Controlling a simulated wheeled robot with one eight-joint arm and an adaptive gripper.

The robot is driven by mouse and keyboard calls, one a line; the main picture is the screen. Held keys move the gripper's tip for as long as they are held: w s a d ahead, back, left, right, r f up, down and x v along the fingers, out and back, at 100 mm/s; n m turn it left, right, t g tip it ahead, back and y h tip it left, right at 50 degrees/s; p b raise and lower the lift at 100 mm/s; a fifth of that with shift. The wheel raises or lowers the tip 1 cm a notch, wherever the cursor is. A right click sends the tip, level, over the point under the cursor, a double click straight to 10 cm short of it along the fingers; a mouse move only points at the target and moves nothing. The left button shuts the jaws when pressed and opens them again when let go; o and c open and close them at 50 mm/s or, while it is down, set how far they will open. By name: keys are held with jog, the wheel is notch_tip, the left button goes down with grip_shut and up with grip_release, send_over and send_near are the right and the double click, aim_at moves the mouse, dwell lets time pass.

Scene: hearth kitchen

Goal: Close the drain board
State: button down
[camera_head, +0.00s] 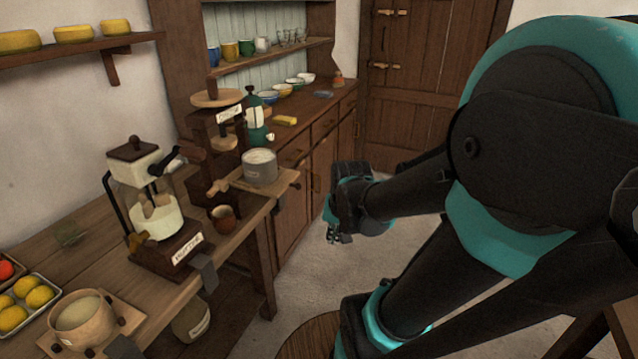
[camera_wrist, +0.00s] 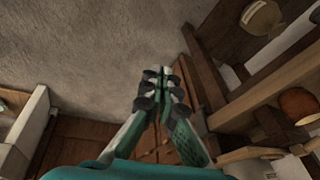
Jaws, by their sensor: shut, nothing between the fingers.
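A flat wooden board (camera_head: 285,183), which looks like the drain board, juts out past the right edge of the worktable beside the wooden press (camera_head: 203,130). A grey metal pot (camera_head: 260,170) with pale contents stands on it. A wooden peg-like handle (camera_head: 218,187) shows at its left end. My gripper (camera_head: 338,238) is to the right of the board and lower in the picture, apart from it, over the floor. Whether the board slides or swings cannot be told.
The worktable (camera_head: 95,225) holds a labelled mill (camera_head: 160,220), a small brown cup (camera_head: 223,218), a wooden bowl (camera_head: 82,312) and a tray of lemons (camera_head: 45,308). A dresser with drawers (camera_head: 325,122) stands behind. The floor (camera_head: 305,285) right of the table is mostly clear.

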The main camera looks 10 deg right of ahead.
aim_at(269, 171)
jog(key=w+d+r+m+g+y, duration=0.2)
jog(key=w+d+r+m+y, duration=0.1)
jog(key=w+r+m, duration=1.4)
jog(key=w+a+f+m, duration=0.1)
jog(key=a+f, duration=0.5)
jog(key=f, duration=0.3)
jog(key=shift+f+m, duration=0.3)
jog(key=shift+m, duration=0.1)
jog(key=shift+a, duration=0.1)
jog(key=w+a, duration=0.2)
jog(key=a, duration=0.1)
jog(key=w+a, duration=0.3)
jog(key=a, duration=0.1)
jog(key=w+a, duration=0.3)
jog(key=a, duration=0.1)
jog(key=shift+w+a, duration=0.15)
jog(key=shift+r, duration=0.1)
